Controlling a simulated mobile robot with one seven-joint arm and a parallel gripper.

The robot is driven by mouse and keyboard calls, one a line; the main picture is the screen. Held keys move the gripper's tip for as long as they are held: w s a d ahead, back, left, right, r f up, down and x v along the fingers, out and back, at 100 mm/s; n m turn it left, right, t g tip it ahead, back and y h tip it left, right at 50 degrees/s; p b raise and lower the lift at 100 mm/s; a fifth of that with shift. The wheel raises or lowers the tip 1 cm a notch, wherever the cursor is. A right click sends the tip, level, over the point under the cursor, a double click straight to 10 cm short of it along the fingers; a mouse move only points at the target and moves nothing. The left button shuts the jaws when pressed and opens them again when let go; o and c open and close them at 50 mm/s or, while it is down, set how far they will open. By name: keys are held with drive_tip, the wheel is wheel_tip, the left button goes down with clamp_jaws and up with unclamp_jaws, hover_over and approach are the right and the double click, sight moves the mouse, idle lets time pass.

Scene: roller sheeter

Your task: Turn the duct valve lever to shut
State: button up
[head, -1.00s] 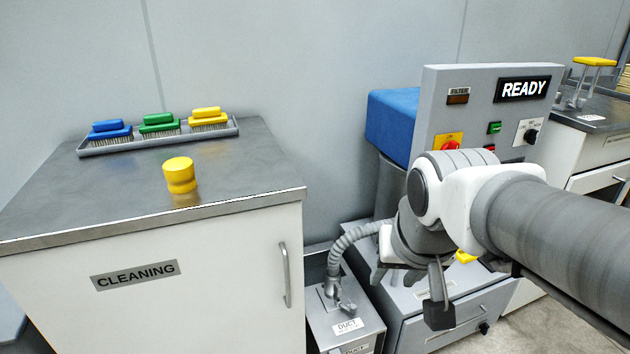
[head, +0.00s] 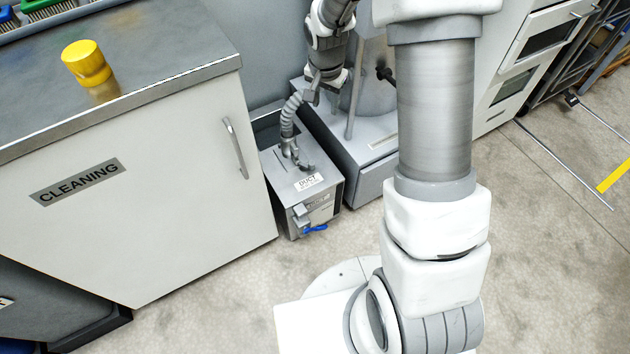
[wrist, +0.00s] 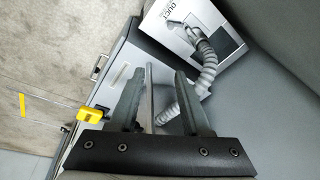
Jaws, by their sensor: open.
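The grey duct box (head: 290,205) stands on the floor between the cleaning cabinet and the machine base. A blue lever (head: 315,229) sticks out low on its front face. A grey hose fitting (head: 292,152) sits on its top beside a DUCT label. In the wrist view the box top (wrist: 172,22) shows with its label, but the blue lever does not show. My gripper (head: 314,92) is above and behind the box, by the flexible hose, apart from the lever. In the wrist view my gripper (wrist: 155,85) is open, with nothing held; a thin grey bar shows between its fingers.
The cleaning cabinet (head: 150,215) stands left of the box, with a yellow cylinder (head: 87,63) on top. The machine base (head: 375,172) is close on the right. A yellow part (wrist: 92,115) shows in the wrist view. The floor (head: 240,290) before the box is open.

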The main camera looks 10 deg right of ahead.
wheel_tip(320, 180, down, 10)
drive_tip(key=w+m+p, duration=0.1)
drive_tip(key=w+m, duration=0.1)
drive_tip(key=m+g+p, duration=0.3)
drive_tip(key=m, duration=0.1)
approach(321, 226)
drive_tip(key=shift+y, duration=0.4)
drive_tip(key=f+b, duration=0.2)
drive_tip(key=f, duration=0.1)
drive_tip(key=f+b, duration=0.5)
drive_tip(key=f, duration=0.2)
drive_tip(key=shift+s+d, duration=0.25)
drive_tip(key=shift+d, duration=0.1)
clamp_jaws()
